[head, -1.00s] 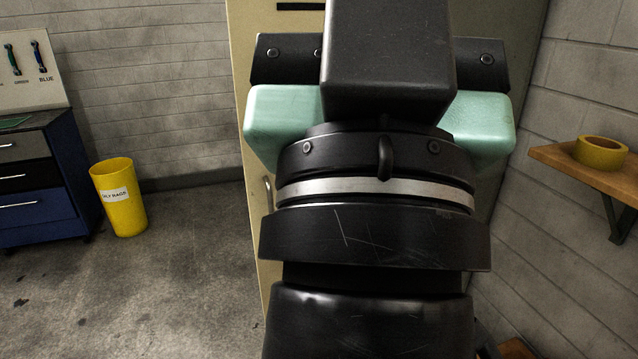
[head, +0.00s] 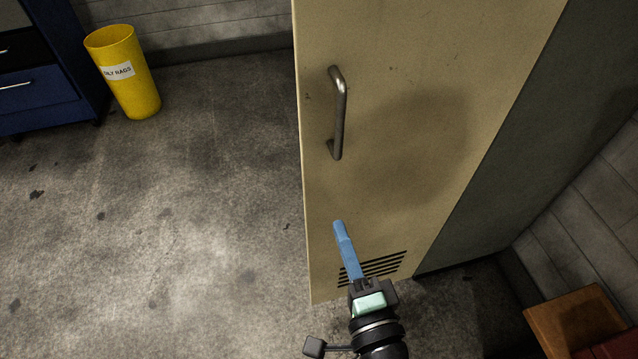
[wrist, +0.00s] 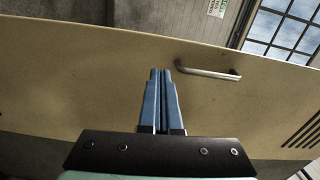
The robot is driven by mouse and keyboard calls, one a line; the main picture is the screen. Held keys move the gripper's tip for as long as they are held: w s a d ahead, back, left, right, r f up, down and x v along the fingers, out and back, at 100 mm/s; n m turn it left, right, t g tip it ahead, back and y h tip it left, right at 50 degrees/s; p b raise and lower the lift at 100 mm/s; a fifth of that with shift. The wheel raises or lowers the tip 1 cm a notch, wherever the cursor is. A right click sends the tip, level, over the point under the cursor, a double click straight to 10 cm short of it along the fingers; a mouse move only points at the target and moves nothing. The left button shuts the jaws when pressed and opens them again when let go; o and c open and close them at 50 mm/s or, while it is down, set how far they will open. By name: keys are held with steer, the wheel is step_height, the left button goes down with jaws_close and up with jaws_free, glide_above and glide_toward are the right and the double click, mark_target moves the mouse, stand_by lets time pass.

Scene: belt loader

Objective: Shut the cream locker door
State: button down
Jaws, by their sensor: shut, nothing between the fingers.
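The cream locker door (head: 395,120) stands in the middle of the head view, with a metal bar handle (head: 338,113) near its left edge and a slotted vent low down. It looks partly open, its right side meeting the dark grey locker side (head: 530,130). My gripper (head: 338,224) is shut and empty, its blue fingers pointing up in front of the door below the handle. In the wrist view the door (wrist: 80,80) fills the middle, and the handle (wrist: 208,72) lies just right of my fingertips (wrist: 160,72). I cannot tell whether the fingers touch the door.
A yellow bin (head: 125,72) and a blue drawer cabinet (head: 40,75) stand at the upper left. A wooden surface (head: 575,315) is at the lower right by the block wall. The concrete floor left of the door is clear.

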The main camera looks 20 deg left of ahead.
steer(key=f, duration=0.1)
steer(key=p, duration=0.2)
glide_toward(314, 167)
steer(key=shift+m, duration=0.4)
steer(key=x, duration=0.6)
steer(key=shift+w+a, duration=0.3)
